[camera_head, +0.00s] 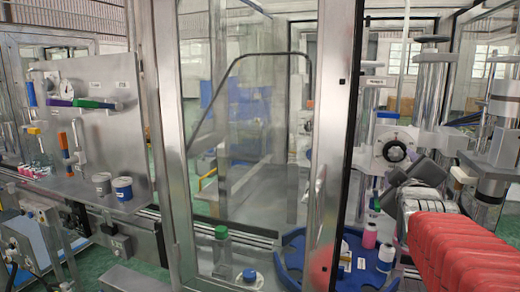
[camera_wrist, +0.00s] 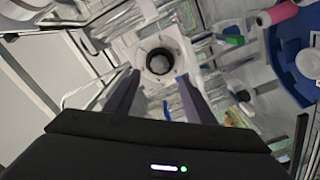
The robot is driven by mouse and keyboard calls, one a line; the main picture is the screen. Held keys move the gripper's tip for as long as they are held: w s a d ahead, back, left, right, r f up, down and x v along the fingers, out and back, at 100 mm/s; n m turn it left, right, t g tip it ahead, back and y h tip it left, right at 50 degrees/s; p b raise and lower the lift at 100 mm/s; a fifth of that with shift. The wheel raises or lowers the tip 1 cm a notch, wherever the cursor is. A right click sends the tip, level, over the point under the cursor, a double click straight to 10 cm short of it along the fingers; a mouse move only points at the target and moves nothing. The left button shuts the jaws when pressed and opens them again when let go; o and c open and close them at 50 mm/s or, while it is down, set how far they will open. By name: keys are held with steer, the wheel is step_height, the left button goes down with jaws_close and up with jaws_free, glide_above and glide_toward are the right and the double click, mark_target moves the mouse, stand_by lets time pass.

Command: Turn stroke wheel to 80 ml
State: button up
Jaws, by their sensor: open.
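The stroke wheel looks to be the round black knob (camera_head: 394,151) on a pale plate, on the machine at the right in the head view. In the wrist view the dark round wheel (camera_wrist: 159,62) sits in a pale ring, straight ahead between my fingertips. My gripper (camera_head: 397,184) is at the end of my red arm, just below and right of the wheel. In the wrist view my gripper (camera_wrist: 159,77) is open, with one finger on each side of the wheel. I cannot tell whether the fingers touch it. No scale reading is legible.
A blue round tray (camera_head: 292,240) with a pink bottle (camera_head: 370,236) and other containers stands below the machine. Metal columns (camera_head: 430,85) rise behind my gripper. A framed glass door (camera_head: 250,130) stands left of the wheel. A metal panel (camera_head: 105,140) with coloured handles is farther left.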

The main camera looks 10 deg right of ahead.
mark_target(396, 155)
steer(key=shift+x, duration=3.95)
steer(key=shift+c, duration=0.3)
steer(key=c, duration=0.9)
steer(key=shift+s+d, duration=0.1)
steer(key=shift+d, duration=0.1)
steer(key=shift+c, duration=0.6)
steer(key=shift+o, duration=0.2)
steer(key=shift+a+f, duration=0.1)
